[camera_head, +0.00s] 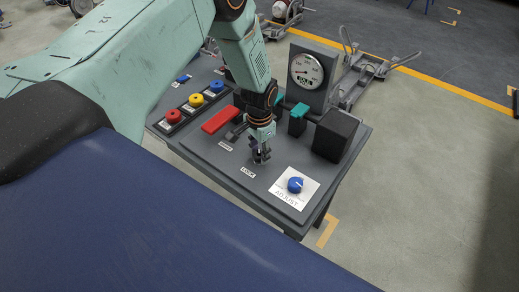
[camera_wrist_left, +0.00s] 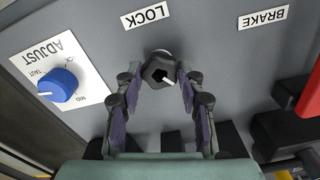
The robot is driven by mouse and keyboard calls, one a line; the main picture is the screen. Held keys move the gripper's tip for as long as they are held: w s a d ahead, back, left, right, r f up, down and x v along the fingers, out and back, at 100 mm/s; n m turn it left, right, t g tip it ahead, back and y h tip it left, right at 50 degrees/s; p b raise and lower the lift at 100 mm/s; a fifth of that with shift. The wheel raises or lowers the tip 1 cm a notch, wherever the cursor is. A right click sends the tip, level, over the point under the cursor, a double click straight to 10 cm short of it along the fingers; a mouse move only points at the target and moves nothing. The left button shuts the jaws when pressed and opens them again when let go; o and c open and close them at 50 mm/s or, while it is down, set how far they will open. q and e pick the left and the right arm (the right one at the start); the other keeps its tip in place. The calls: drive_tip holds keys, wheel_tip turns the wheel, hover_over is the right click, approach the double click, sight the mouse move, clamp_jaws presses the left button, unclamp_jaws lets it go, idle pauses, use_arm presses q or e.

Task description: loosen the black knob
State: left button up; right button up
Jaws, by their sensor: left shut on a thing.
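The black knob (camera_wrist_left: 158,72) shows in the left wrist view beside the LOCK label (camera_wrist_left: 147,16), with a light pointer mark on its face. My left gripper (camera_head: 260,157) reaches down to the panel beside the LOCK label in the head view. In the left wrist view its two fingers (camera_wrist_left: 158,92) stand on either side of the knob, shut on it. In the head view the fingers largely hide the knob. My right gripper is not in view.
A blue knob (camera_head: 295,185) on a white ADJUST plate sits right of the gripper. A red handle (camera_head: 220,119) lies to its left by the BRAKE label. A black box (camera_head: 335,136), a teal-topped lever (camera_head: 299,112) and a dial gauge (camera_head: 307,70) stand behind.

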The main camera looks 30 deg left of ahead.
use_arm(q)
drive_tip(key=n+p, duration=0.1)
drive_tip(key=n, duration=0.2)
drive_tip(key=shift+s+n, duration=0.15)
drive_tip(key=shift+n, duration=0.25)
drive_tip(key=n+p, duration=0.1)
drive_tip(key=n, duration=0.3)
drive_tip(key=shift+s+f+n, duration=0.1)
drive_tip(key=shift+n, duration=0.2)
drive_tip(key=n+p, duration=0.1)
drive_tip(key=n, duration=0.3)
drive_tip(key=shift+s+f+n+p, duration=0.1)
drive_tip(key=shift+n+p, duration=0.5)
drive_tip(key=shift+n, duration=1.2)
drive_tip(key=o, duration=1.2)
drive_tip(key=shift+w, duration=0.25)
